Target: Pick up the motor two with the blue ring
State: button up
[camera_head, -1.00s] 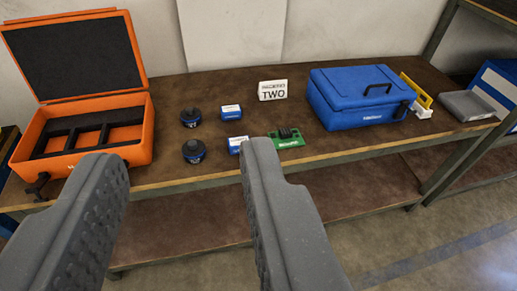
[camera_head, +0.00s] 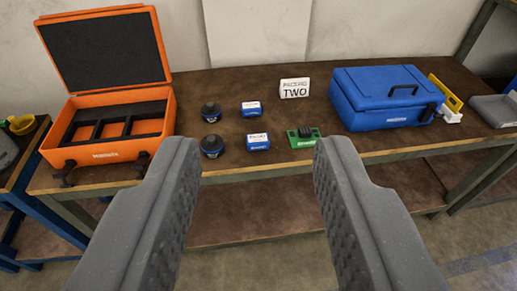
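Two dark round motors stand on the brown table, one behind the other. The back motor (camera_head: 211,112) and the front motor (camera_head: 212,147) each show a small pale label. Blue on them is faint, and I cannot tell which one is motor two. My gripper (camera_head: 255,155) is open and empty, its two grey fingers wide apart in the foreground. It is in front of the table and apart from the motors, which show between and just beyond the fingertips.
Two small blue-and-white boxes (camera_head: 251,109) (camera_head: 258,142) stand right of the motors, beside a green part (camera_head: 303,137). A "TWO" sign (camera_head: 295,88) stands behind. An open orange case (camera_head: 168,118) is at left, a closed blue case (camera_head: 372,121) at right. A grey tray (camera_head: 494,111) is far right.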

aim_at(211, 112)
jog(key=u, duration=2.45)
jog(key=i, duration=1.5)
jog(key=z, duration=2.9)
